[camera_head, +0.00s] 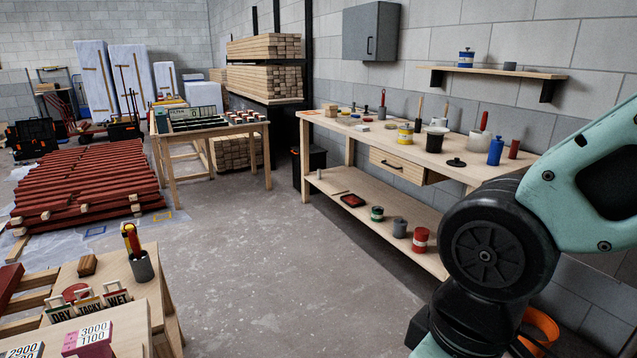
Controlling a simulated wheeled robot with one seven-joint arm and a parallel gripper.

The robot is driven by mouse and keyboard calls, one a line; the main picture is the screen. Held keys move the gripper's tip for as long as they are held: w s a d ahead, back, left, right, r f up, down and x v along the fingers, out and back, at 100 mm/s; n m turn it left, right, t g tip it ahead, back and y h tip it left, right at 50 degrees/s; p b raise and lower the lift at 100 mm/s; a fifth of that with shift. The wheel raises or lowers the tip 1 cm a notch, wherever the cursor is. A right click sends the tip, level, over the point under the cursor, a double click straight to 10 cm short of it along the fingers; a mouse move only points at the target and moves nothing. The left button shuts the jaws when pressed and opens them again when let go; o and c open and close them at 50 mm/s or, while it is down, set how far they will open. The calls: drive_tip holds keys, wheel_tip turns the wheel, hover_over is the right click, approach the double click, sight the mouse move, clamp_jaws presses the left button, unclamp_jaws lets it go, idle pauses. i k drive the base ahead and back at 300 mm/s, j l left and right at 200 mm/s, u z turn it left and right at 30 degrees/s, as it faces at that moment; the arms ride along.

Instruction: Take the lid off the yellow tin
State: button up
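A small tin with a yellow band (405,136) stands upright on the wooden workbench (347,119) along the right wall. Its top looks pale, but at this size I cannot tell whether a lid is on it. My gripper is out of view; only my arm's links show at the right, in front of the bench's near end.
The floor (270,270) before the bench is clear. A sign table (150,285) stands left.

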sight(405, 137)
drive_tip(key=i, duration=2.15)
drive_tip(key=i+j+z, duration=0.15)
drive_tip(key=i+z, duration=0.25)
drive_tip(key=i, duration=0.25)
drive_tip(key=i+j+z, duration=0.4)
drive_tip(key=i, duration=0.2)
drive_tip(key=i+j+z, duration=0.8)
drive_tip(key=i+j, duration=0.2)
drive_tip(key=j, duration=0.15)
